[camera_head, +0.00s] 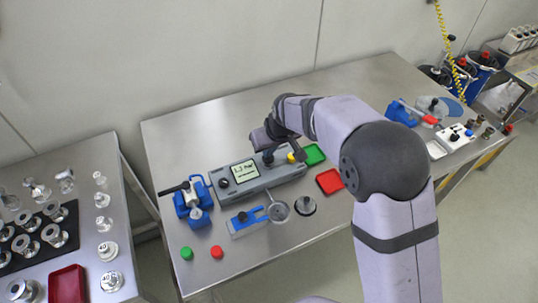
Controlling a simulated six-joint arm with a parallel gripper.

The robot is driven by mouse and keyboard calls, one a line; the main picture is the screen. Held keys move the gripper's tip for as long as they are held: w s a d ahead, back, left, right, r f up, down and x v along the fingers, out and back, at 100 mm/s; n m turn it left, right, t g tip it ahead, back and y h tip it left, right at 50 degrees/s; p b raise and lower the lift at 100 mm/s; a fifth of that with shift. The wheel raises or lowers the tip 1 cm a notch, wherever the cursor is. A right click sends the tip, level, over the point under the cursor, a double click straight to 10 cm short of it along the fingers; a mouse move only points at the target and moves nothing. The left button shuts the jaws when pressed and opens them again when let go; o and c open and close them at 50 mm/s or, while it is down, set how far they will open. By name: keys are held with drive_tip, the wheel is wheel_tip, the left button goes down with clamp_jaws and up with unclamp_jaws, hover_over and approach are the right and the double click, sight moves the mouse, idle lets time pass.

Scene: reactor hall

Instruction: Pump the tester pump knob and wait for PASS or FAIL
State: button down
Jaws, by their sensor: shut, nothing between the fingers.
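The tester (258,187) is a long grey unit on the middle steel table. Its lit greenish screen (244,171) carries dark text too small to read with certainty. A round black knob (223,182) is at its left end. A dark knob (268,157) stands on its upper side, right of the screen, and a yellow piece (292,158) is further right. I cannot tell which is the pump knob. My gripper (270,146) is shut and empty, just above the dark knob; I cannot tell whether they touch. My wrist hides part of the tester's right end.
A blue clamp device (193,200) stands left of the tester. In front are a blue fixture (248,219), a green button (186,253) and a red button (217,251). Green (314,154) and red (330,181) trays lie right.

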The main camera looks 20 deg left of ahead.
drive_tip(key=shift+s+f+b, duration=0.1)
drive_tip(key=shift+f+b, duration=0.2)
drive_tip(key=shift+f, duration=0.35)
drive_tip(key=shift+r, duration=0.15)
drive_tip(key=shift+r+p, duration=1.35)
drive_tip(key=shift+r, duration=0.45)
wheel_tip(320, 180, up, 5)
drive_tip(key=p, duration=0.3)
drive_tip(key=shift+p, duration=0.3)
